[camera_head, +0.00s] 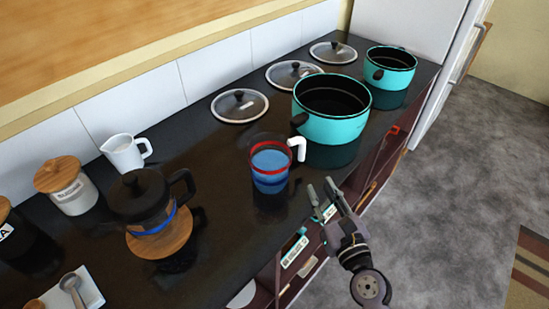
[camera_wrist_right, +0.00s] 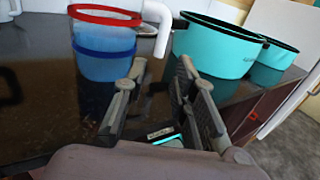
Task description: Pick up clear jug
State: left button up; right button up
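The clear jug (camera_head: 270,170) stands upright on the dark counter, near its front edge. It has a red rim, a blue band, bluish contents and a white handle on its right side. It also shows at the upper left of the right wrist view (camera_wrist_right: 104,45). My right gripper (camera_head: 322,190) is in front of the counter edge, to the right of the jug and apart from it. Its fingers are spread, with nothing between them; the wrist view shows them too (camera_wrist_right: 160,75). My left gripper is not in view.
A large turquoise pot (camera_head: 331,127) stands close behind the jug's handle, with a smaller pot (camera_head: 390,75) beyond. Several lids (camera_head: 240,105) lie along the wall. A French press (camera_head: 150,210) on a wooden coaster, a white pitcher (camera_head: 123,153) and a canister (camera_head: 72,190) stand left.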

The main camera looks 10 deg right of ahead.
aim_at(303, 154)
jog(key=w, duration=0.2)
jog(key=w+p, duration=0.1)
jog(key=w, duration=0.2)
jog(key=w+a, duration=0.1)
jog(key=w, duration=0.2)
jog(key=shift+r+p, duration=0.1)
jog(key=shift+p, duration=0.2)
jog(key=w+p, duration=0.1)
jog(key=w, duration=0.4)
jog(key=shift+w+a, duration=0.15)
jog(key=shift+w, duration=0.05)
jog(key=shift+w+f, duration=0.2)
jog(key=shift+w, duration=0.1)
jog(key=shift+s+r, duration=0.1)
jog(key=shift+c, duration=0.2)
grip_shut()
jog(key=shift+r, duration=0.1)
